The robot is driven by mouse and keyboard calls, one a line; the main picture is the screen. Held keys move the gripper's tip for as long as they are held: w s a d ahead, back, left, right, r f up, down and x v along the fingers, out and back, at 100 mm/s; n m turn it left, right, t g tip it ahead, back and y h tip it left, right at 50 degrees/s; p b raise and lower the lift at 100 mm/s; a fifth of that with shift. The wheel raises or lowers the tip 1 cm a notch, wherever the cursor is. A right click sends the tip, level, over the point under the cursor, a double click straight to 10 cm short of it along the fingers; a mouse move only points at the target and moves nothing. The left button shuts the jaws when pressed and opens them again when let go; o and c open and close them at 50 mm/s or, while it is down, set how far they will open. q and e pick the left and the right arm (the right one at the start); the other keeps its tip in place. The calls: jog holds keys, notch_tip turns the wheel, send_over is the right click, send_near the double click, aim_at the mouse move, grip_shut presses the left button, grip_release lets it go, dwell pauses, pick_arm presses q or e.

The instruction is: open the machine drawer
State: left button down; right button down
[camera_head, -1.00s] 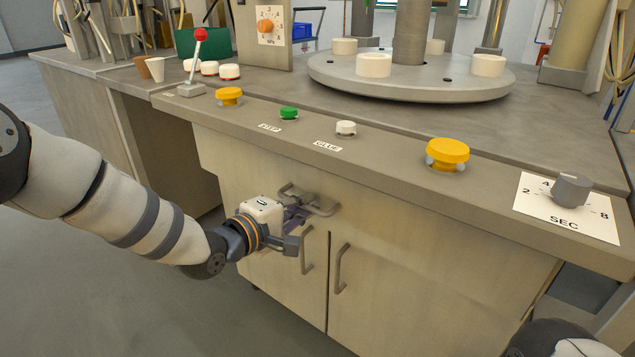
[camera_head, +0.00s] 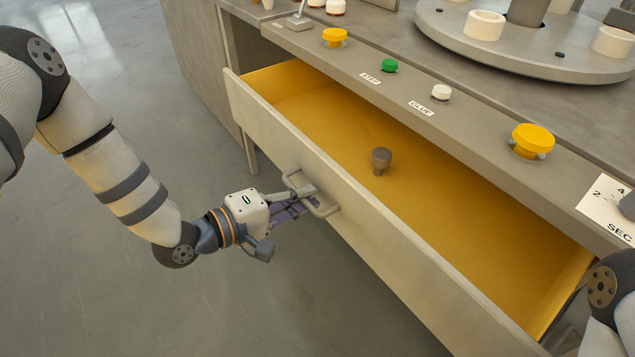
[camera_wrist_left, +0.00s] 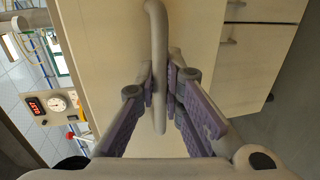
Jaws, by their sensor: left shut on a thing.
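The machine drawer (camera_head: 400,250) stands pulled out from under the worktop, its yellow inside showing in the head view. A small dark grey knob-like piece (camera_head: 381,158) stands on the drawer floor. My left gripper (camera_head: 308,198) is shut on the drawer's grey handle (camera_head: 328,209), at the outside of the front panel. In the left wrist view the handle bar (camera_wrist_left: 158,60) runs between the two purple-padded fingers (camera_wrist_left: 160,85). My right gripper is out of view; only part of my right arm shows at the lower right.
The worktop edge above the drawer carries yellow buttons (camera_head: 532,140), a green button (camera_head: 389,66), a white button (camera_head: 441,92) and a dial plate (camera_head: 607,208). A round turntable (camera_head: 540,62) stands behind. Grey floor (camera_head: 200,100) is clear at left.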

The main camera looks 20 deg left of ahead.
pick_arm(q)
jog(key=shift+s+a, duration=0.25)
jog(key=c, duration=1.7)
grip_release()
jog(key=v, duration=1.2)
